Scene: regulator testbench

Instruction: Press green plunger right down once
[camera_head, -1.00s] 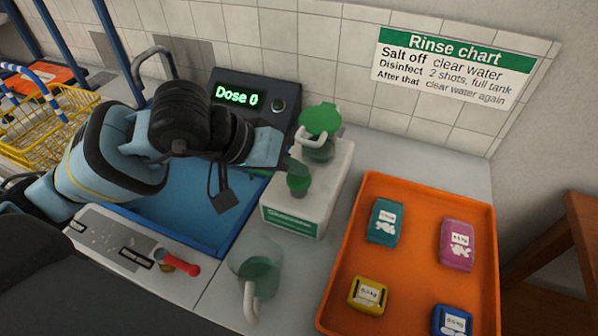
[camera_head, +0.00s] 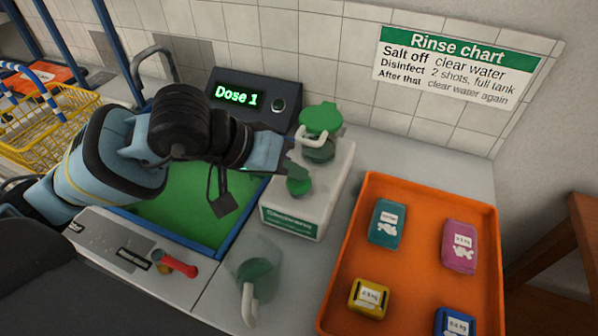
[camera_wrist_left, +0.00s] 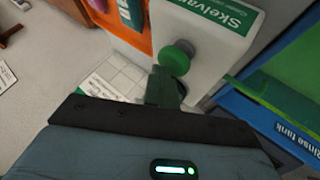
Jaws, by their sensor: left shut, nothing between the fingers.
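The display (camera_head: 238,96) reads "Dose 1". The rinse tank (camera_head: 190,212) looks green inside. My right gripper is not in view.
A clear jug (camera_head: 252,275) with green liquid stands in front of the dispenser. An orange tray (camera_head: 410,285) with several coloured packs lies to the right. A yellow basket (camera_head: 60,135) is at far left.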

